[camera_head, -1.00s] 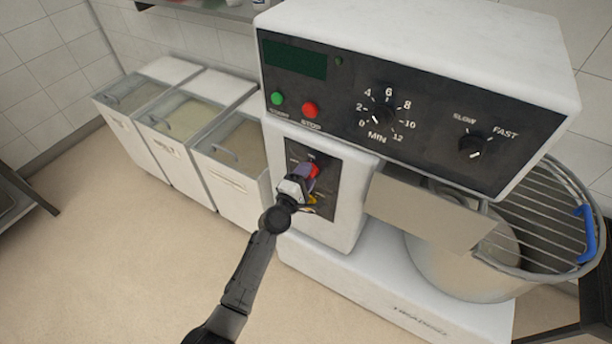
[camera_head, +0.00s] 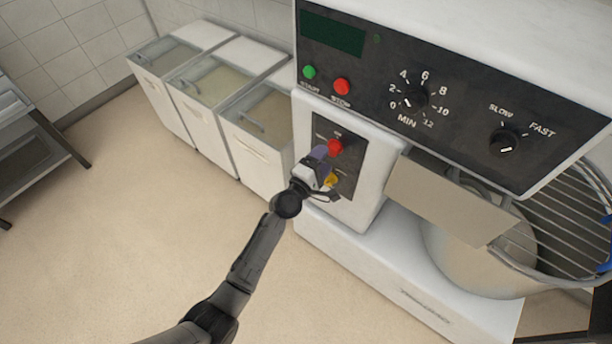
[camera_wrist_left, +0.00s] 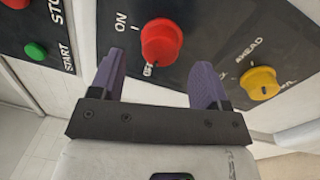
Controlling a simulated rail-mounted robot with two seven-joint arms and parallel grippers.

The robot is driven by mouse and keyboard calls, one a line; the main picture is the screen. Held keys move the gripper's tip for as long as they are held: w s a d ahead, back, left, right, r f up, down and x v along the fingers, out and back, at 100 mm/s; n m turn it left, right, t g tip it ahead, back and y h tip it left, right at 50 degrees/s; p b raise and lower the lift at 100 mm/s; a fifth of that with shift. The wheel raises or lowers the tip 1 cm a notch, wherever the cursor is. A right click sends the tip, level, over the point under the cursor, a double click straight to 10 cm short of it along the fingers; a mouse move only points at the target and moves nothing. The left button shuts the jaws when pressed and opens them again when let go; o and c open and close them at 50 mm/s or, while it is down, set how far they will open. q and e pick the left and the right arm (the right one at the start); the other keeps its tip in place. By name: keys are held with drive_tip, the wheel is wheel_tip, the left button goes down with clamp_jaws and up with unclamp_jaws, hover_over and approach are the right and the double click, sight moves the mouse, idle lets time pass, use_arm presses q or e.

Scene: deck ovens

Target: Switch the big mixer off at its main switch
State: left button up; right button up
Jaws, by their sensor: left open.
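The big mixer (camera_head: 455,75) is white with a black control face. On the dark panel (camera_head: 350,182) below that face sits the red main switch knob (camera_head: 335,147). In the left wrist view the knob (camera_wrist_left: 161,40) is close, with "ON" printed beside it. A label below it is partly hidden, and I cannot read the knob's setting surely. My left gripper (camera_head: 322,158) is in front of the panel. Its two purple fingers (camera_wrist_left: 158,76) are open and empty, pointing towards the knob, which shows beyond and between their tips. My right gripper is not in view.
A yellow knob (camera_head: 331,180) marked "AHEAD" in the wrist view sits below the red one. Green (camera_head: 309,72) and red (camera_head: 341,86) buttons are above. A metal plate (camera_head: 445,195) and the wire-guarded bowl (camera_head: 480,250) are right. White bins (camera_head: 255,150) stand left; the floor in front is clear.

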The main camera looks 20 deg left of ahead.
use_arm(q)
drive_tip(key=v, duration=0.9)
drive_tip(key=shift+s+p, duration=0.2)
drive_tip(key=shift+p, duration=0.25)
drive_tip(key=shift+r, duration=0.1)
drive_tip(key=s+d+f+m+g+h, duration=0.25)
drive_tip(key=d+m+g+h, duration=0.2)
drive_tip(key=m, duration=0.55)
drive_tip(key=s+a+r+m+g+y, duration=0.1)
drive_tip(key=s+a+m+g+y, duration=0.3)
drive_tip(key=s, duration=0.6)
drive_tip(key=s+a+r+m+g+y, duration=0.1)
drive_tip(key=s+a+m+g+y, duration=0.3)
drive_tip(key=s, duration=0.5)
drive_tip(key=s+d+f+m+g+p, duration=0.1)
drive_tip(key=s+f+m+g+p, duration=0.3)
drive_tip(key=s, duration=0.8)
wheel_tip(320, 180, up, 37)
drive_tip(key=n+t+p, duration=0.1)
drive_tip(key=n+p, duration=0.1)
drive_tip(key=p, duration=3.3)
